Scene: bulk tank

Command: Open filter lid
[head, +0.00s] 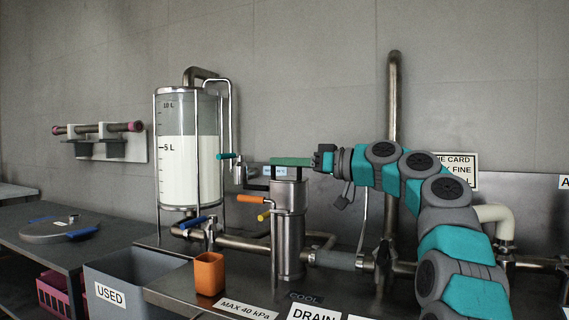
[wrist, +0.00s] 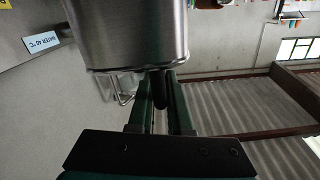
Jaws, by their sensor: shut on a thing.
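The filter is an upright steel cylinder (head: 288,240) in the middle of the head view, with its steel lid (head: 289,187) on top. A dark bracket-like handle (head: 272,173) stands up from the lid. My gripper (head: 278,161) reaches in level from the right, its green fingers across the top of the handle. In the wrist view my gripper (wrist: 160,78) has a dark bar (wrist: 158,92) between its fingers, which I take for the handle. The steel filter body (wrist: 130,35) fills the top there. The lid looks seated and level; its seam is too small to judge.
A glass tank (head: 188,155) with white liquid stands left of the filter. An orange cup (head: 209,274) stands in front, beside a grey USED bin (head: 135,278). A vertical pipe (head: 392,130) rises behind my arm.

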